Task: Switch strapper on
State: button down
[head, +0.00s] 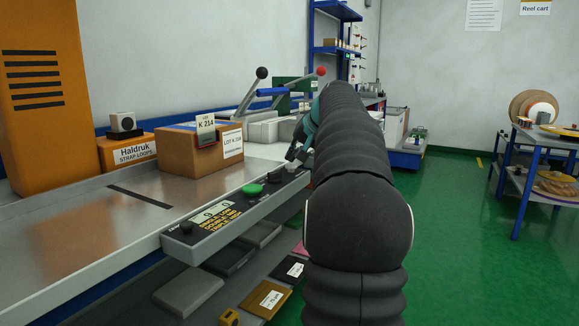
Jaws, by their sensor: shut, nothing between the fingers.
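The strapper's metal top (90,232) runs along the left, with a sloped grey control panel (215,232) on its front edge. On the panel are a round green button (252,189), a dark knob (187,228) at the near end, and dark controls (274,176) beyond the button. Yellow print on a black label lies between the near knob and the green button. My gripper (295,153) is shut and empty, over or beside the panel's far end, past the green button. My arm hides part of it, and I cannot tell whether it touches a control.
A labelled carton (190,158) stands on the metal top behind the panel. Lever tools (250,98) and pale bins stand beyond it. An orange cabinet (45,95) is at left. The reel cart (545,155) is at right, with open green floor between.

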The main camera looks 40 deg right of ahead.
aim_at(293, 166)
dwell(0.3)
jog(key=shift+w+f, duration=0.1)
jog(key=shift+f, duration=0.35)
jog(key=shift+f+b, duration=0.3)
jog(key=shift+b, duration=0.1)
dwell(0.3)
jog(key=shift+r+p, duration=0.75)
jog(key=shift+r, duration=0.15)
notch_tip(293, 166, up, 3)
jog(key=p, duration=0.3)
jog(key=shift+r+p, duration=0.35)
jog(key=shift+r, duration=1)
